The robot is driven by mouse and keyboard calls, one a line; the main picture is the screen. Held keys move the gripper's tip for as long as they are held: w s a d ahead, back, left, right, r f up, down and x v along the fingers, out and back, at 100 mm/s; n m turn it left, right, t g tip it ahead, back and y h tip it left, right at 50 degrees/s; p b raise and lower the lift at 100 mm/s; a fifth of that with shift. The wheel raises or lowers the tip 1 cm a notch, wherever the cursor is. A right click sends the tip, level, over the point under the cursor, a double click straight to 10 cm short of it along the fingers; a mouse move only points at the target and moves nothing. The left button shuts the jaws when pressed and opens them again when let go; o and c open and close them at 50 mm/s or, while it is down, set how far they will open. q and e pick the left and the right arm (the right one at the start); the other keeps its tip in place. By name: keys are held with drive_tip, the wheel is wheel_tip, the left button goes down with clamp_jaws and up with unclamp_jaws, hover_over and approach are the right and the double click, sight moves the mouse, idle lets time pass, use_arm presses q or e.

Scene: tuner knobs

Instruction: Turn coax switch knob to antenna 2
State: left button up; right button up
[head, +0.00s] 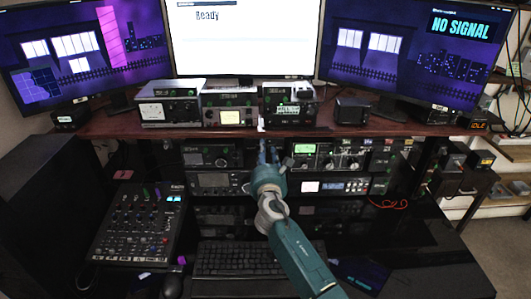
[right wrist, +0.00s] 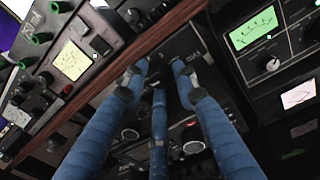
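My right gripper (head: 268,152) reaches up to the gap between the radios just below the shelf edge. In the right wrist view its blue fingers (right wrist: 160,72) are spread apart, with no knob seen between them. Their tips are over or close to a dark panel (right wrist: 178,48) under the wooden shelf edge. I cannot tell whether they touch it. I cannot pick out the coax switch knob or its antenna 2 mark; the fingers cover part of the panel. My left gripper is not in view.
The wooden shelf (head: 225,130) runs just above the gripper and carries several meter boxes (head: 230,117). A radio with a green display (head: 305,148) is close on the right. A mixer (head: 140,222) and a keyboard (head: 235,260) lie on the desk below.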

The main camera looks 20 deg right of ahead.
clamp_jaws()
drive_tip(key=shift+f+m+h+b, duration=0.1)
drive_tip(key=shift+m+h+b, duration=0.2)
drive_tip(key=shift+m+b, duration=6.2)
drive_tip(key=m+p, duration=0.2)
drive_tip(key=m, duration=0.1)
drive_tip(key=shift+p, duration=0.3)
